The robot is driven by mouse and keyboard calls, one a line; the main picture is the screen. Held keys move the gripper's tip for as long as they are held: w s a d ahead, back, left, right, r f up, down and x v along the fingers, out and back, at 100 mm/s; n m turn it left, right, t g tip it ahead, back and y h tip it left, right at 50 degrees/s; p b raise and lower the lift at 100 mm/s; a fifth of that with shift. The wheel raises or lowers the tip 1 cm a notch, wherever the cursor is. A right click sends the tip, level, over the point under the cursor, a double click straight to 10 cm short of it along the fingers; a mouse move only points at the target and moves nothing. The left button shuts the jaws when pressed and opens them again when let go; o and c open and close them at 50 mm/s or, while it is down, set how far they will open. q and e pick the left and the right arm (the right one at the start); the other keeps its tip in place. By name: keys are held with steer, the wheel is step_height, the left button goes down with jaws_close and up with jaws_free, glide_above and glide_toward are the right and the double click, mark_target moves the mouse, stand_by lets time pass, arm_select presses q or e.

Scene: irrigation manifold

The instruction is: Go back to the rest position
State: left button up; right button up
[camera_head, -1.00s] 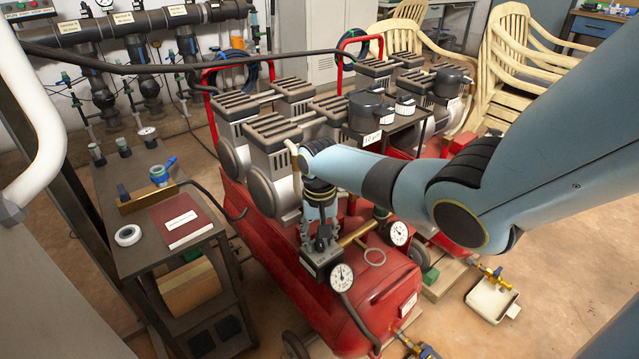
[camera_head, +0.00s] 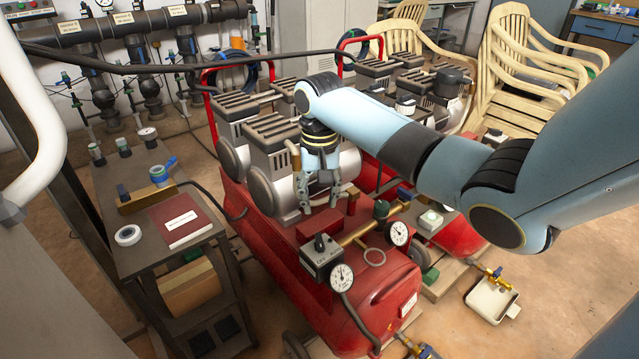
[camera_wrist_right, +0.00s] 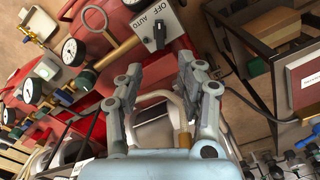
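My right gripper (camera_head: 322,203) is above the near red compressor tank, a little above and behind the pressure switch box (camera_head: 318,256) with its black knob. It is apart from the box. In the right wrist view my right gripper (camera_wrist_right: 155,78) shows two spread fingers with nothing held between them. The switch box also shows there (camera_wrist_right: 168,22), with OFF and AUTO on its label and the knob (camera_wrist_right: 160,36) beyond the fingertips. My left gripper is in neither view.
Gauges (camera_head: 341,277) and brass pipework stand close by on the near red tank (camera_head: 385,290). Pump heads (camera_head: 270,145) lie just behind the gripper. A dark cart (camera_head: 140,262) stands at left, plastic chairs (camera_head: 510,60) at back right. Open floor lies at right.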

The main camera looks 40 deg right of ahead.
stand_by(0.5)
steer(key=s+a+f+n, duration=0.2)
steer(key=s+a+f, duration=0.1)
steer(key=s+f, duration=0.8)
steer(key=s+a+f+n, duration=0.2)
steer(key=s+f, duration=1)
steer(key=s, duration=0.7)
steer(key=s+a+f+n, duration=0.3)
steer(key=s+f, duration=0.8)
steer(key=s, duration=0.4)
steer(key=shift+a+f+n+t+h, duration=0.3)
steer(key=shift+a+f+h, duration=0.05)
steer(key=shift+f+h, duration=0.05)
steer(key=shift+s, duration=0.1)
